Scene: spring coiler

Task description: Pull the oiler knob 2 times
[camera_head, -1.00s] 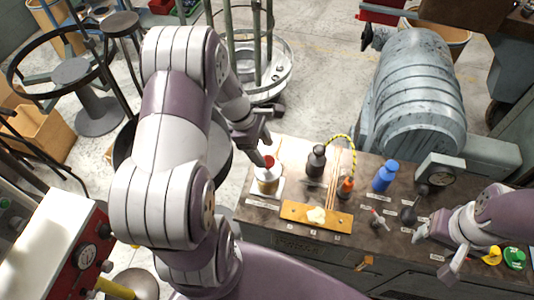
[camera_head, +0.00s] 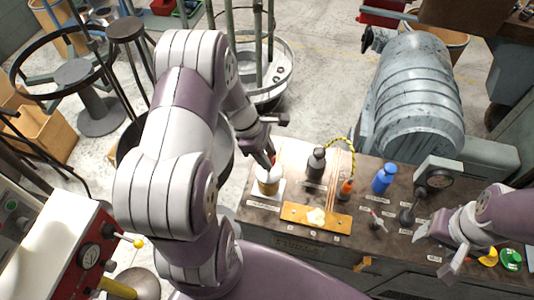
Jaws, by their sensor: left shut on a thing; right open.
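The oiler (camera_head: 268,184) is a small jar with an amber body and white top, standing on a white pad at the left of the bench. Its red knob (camera_head: 272,160) shows partly between the fingers of my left gripper (camera_head: 270,158). That gripper is shut on the knob from above, and its fingers hide most of it. How far the knob is raised cannot be told. My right gripper (camera_head: 437,252) is open and empty above the bench's right front part, apart from the oiler.
An orange-brown board (camera_head: 300,213) lies in front.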

